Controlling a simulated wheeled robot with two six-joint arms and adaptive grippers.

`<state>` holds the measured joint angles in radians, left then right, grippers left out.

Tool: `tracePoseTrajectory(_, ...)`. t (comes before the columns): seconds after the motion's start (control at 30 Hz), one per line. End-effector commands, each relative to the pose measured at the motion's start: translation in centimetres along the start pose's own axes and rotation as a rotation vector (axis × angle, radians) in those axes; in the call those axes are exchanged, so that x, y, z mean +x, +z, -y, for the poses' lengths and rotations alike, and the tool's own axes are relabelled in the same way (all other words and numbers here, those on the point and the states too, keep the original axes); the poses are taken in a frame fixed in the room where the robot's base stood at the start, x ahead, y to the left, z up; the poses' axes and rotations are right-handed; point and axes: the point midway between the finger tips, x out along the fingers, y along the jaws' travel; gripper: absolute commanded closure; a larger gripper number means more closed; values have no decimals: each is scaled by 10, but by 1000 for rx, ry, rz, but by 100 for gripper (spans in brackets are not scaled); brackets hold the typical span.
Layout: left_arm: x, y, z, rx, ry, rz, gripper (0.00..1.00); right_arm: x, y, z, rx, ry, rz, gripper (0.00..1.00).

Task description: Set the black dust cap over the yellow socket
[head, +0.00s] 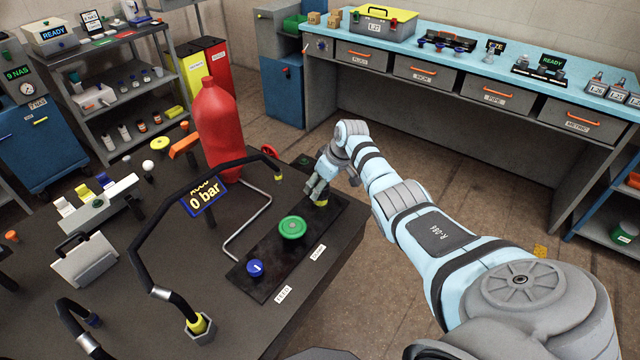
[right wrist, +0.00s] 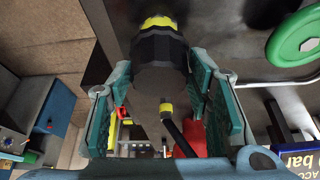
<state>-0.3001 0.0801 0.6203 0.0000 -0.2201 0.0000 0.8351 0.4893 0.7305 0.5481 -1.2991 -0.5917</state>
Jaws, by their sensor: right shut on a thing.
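My right gripper (head: 317,188) is at the far right end of the dark plate on the bench. It is shut on the black dust cap (right wrist: 157,48), which shows between the two green-padded fingers (right wrist: 160,70) in the right wrist view. The yellow socket (right wrist: 158,21) shows directly beyond the cap, in line with it. In the head view a bit of the yellow socket (head: 322,202) shows below the fingers, and the cap is mostly hidden there. I cannot tell whether the cap is fully seated. My left gripper is not in view.
A green round knob (head: 292,228) and a blue cap (head: 255,267) stand on the same plate (head: 300,255). A black hose (head: 150,225) with yellow ends arches over the bench. A red bottle (head: 215,125) stands behind.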

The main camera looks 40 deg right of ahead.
Motion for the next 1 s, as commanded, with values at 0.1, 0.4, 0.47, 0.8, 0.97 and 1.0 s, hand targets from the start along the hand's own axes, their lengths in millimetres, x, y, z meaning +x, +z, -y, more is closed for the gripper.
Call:
tracePoseTrajectory(0.1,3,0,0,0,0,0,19,4,2,0,0,0,0,69)
tracePoseTrajectory(0.4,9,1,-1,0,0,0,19,11,4,0,0,0,-1,69)
tracePoseTrajectory(0.47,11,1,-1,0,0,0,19,12,5,0,-1,0,-1,69)
tracePoseTrajectory(0.8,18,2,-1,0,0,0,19,20,8,0,-1,0,-1,69)
tracePoseTrajectory(0.97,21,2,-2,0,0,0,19,24,10,0,-1,0,-1,69)
tracePoseTrajectory(1.0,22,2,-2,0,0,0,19,24,10,0,-1,0,-1,69)
